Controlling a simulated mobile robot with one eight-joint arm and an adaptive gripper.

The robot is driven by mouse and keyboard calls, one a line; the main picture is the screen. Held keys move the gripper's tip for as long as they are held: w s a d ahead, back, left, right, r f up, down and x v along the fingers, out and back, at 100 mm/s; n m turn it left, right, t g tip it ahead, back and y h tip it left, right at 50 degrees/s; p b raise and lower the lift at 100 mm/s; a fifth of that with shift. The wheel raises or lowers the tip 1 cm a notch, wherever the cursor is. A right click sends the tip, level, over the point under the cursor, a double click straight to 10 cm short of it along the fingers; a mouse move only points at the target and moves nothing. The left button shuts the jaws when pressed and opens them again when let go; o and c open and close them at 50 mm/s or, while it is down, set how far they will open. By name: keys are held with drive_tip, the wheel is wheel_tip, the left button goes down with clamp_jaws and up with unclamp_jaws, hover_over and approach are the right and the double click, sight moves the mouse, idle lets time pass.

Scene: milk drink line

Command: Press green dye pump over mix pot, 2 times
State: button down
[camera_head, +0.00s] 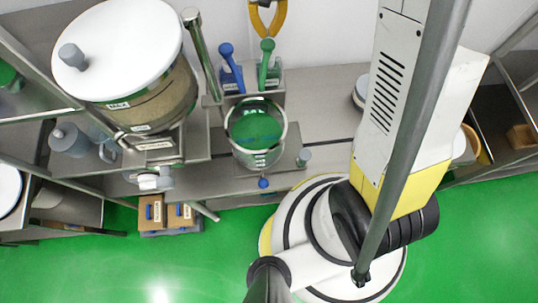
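The green dye pump (268,67) stands upright in a metal holder at the back of the bench. It is to the right of a matching blue pump (231,70). Just in front of both is the mix pot (256,152), a round, clear-walled vessel. Green liquid (254,128) with a bluish patch shows inside it. I cannot make out the pump spouts or whether they reach over the pot. I see no gripper that I can identify as mine, and nothing touches the green pump.
A large white-lidded tank (118,48) stands left of the pot, with a metal pipe (200,50) beside it. A yellow, hook-like thing (268,18) is at the back wall. Small boxes (165,213) sit below the bench. Bench right of the pot (325,115) looks mostly clear.

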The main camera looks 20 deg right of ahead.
wheel_tip(320, 180, up, 6)
drive_tip(key=p, duration=0.3)
idle(0.3)
idle(0.5)
